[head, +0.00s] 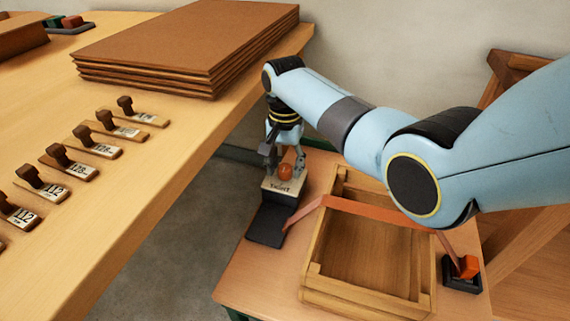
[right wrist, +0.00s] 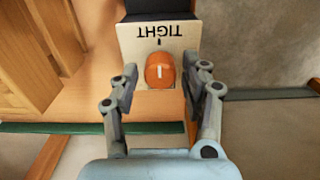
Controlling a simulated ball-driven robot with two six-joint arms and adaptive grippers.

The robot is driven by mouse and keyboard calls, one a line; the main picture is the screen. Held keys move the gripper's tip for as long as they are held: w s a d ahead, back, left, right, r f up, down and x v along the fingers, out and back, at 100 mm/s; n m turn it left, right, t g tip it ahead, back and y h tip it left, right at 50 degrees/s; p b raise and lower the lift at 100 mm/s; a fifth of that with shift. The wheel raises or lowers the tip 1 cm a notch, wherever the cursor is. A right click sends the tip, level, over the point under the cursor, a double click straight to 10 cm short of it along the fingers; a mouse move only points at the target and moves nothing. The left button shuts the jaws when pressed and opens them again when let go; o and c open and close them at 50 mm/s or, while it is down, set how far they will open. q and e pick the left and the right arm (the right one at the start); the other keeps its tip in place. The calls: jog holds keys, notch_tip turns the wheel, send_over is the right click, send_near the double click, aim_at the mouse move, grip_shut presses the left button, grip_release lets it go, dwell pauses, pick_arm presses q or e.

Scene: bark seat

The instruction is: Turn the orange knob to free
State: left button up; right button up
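The orange knob (head: 285,172) sits on a cream block (head: 283,188) marked TIGHT, at the left end of a strap on the small table. In the right wrist view the knob (right wrist: 160,72) has a white pointer line in line with a dark tick beside the word TIGHT. My right gripper (head: 284,158) points down at the knob. In the right wrist view its fingers (right wrist: 160,80) are open, one on each side, with a gap to the knob at least on the left. The word FREE does not show. My left gripper is not in view.
An orange strap (head: 372,208) crosses a wooden crate (head: 313,262) to a black and orange fitting (head: 464,271). A dark pad (head: 268,225) lies beside the block. The bench (head: 150,215) at left holds stacked boards (head: 185,50) and several wooden-handled stamps (head: 68,160).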

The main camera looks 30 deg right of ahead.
grip_shut()
